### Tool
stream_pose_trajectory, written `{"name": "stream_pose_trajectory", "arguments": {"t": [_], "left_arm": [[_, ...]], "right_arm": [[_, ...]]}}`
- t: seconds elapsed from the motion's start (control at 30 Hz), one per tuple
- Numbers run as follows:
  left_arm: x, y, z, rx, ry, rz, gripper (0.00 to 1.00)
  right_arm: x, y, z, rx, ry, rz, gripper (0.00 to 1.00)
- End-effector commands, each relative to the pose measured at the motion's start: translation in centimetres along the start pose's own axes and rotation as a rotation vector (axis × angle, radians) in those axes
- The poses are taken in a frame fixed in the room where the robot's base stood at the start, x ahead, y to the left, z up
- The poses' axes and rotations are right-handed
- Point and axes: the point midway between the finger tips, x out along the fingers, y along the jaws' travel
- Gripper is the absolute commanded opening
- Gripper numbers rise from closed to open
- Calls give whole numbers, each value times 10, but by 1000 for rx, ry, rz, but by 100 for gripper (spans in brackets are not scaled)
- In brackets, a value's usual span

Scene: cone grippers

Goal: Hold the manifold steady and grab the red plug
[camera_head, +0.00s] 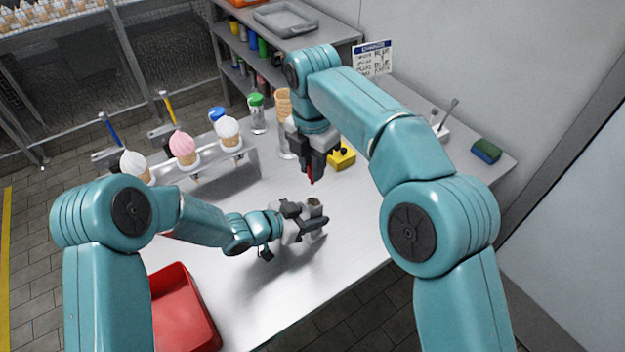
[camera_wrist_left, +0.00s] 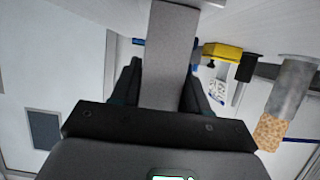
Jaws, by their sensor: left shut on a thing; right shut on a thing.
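The manifold (camera_head: 314,206) is a small grey metal block with a round opening on top, low over the steel table. My left gripper (camera_head: 308,222) is shut on it. In the left wrist view the manifold is a grey bar (camera_wrist_left: 168,60) between the two black fingers (camera_wrist_left: 160,92). The red plug (camera_head: 310,180) shows as a small red tip below my right gripper (camera_head: 312,170). My right gripper points down, shut on the plug, above the manifold and apart from it. Most of the plug is hidden by the fingers.
A yellow block (camera_head: 342,157) stands just behind my right gripper. A rack (camera_head: 215,172) with ice-cream cones stands at the left, a red tray (camera_head: 182,312) at the front left. A green-lidded shaker (camera_head: 257,115) and stacked cones (camera_head: 284,104) are behind.

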Motion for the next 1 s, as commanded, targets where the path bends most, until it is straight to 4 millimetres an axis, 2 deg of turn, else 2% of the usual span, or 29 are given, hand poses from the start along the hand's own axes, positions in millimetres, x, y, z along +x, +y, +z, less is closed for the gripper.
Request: {"name": "stream_pose_trajectory", "arguments": {"t": [0.13, 0.37, 0.4, 0.47, 0.5, 0.83, 1.0], "left_arm": [[0, 0, -1, 1, 1, 0, 6], [0, 0, -1, 1, 1, 0, 6], [0, 0, -1, 1, 1, 0, 51], [0, 0, -1, 1, 1, 0, 71], [0, 0, -1, 1, 1, 0, 75], [-5, -1, -1, 0, 1, -1, 75], [-35, -2, -1, 0, 1, -4, 75]], "right_arm": [[-12, 0, 0, 0, 1, -1, 0], [-13, 0, 0, 0, 1, -1, 0], [-13, 0, 0, 0, 1, -1, 0], [-13, 0, 0, 0, 1, -1, 0], [-13, 0, 0, 0, 1, -1, 0], [-12, 0, 0, 0, 1, -1, 0], [-12, 0, 0, 0, 1, -1, 0]]}}
